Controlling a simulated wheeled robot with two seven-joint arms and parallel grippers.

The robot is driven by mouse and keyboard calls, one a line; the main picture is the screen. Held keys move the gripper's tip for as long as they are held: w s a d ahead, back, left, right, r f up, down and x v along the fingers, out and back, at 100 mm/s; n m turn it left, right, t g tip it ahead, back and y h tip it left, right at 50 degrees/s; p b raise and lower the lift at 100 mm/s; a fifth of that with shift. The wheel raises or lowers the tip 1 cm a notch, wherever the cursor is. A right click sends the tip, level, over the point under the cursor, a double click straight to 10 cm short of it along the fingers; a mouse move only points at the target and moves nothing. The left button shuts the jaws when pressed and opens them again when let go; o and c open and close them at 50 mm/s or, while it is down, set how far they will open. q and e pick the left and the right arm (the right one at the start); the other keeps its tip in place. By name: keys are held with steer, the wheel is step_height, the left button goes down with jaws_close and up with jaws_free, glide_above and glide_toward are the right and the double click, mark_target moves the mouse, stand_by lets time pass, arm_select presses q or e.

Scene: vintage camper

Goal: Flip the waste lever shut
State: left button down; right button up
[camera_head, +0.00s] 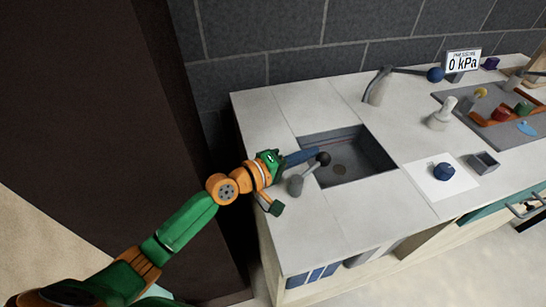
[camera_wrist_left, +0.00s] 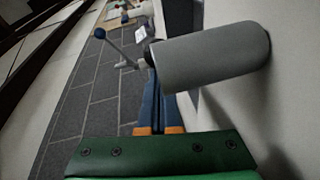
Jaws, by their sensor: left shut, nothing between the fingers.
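The waste lever (camera_head: 297,185) is a grey post at the left edge of the sink, with an arm that ends in a black ball (camera_head: 323,158). The lever leans to the right, its ball over the sink opening. My left gripper (camera_head: 316,153) has its blue fingers shut and empty, reaching over the sink's left rim just behind the lever's ball. In the left wrist view the grey lever post (camera_wrist_left: 215,55) is large and close, to the right of my blue fingers (camera_wrist_left: 158,90). I cannot tell whether the fingers touch the lever. My right gripper is out of view.
The sink (camera_head: 365,165) is empty, with a round drain. A tap with a blue-balled lever (camera_head: 435,74) stands behind it, near a "0 kPa" sign (camera_head: 463,61).

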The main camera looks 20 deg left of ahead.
arm_select(q)
steer(key=b+v, duration=0.1)
steer(key=v, duration=0.5)
steer(key=shift+s+a+f, duration=0.1)
steer(key=shift+s+a, duration=0.05)
steer(key=shift+s, duration=0.05)
steer(key=shift+s+a, duration=0.2)
steer(key=shift+s, duration=0.1)
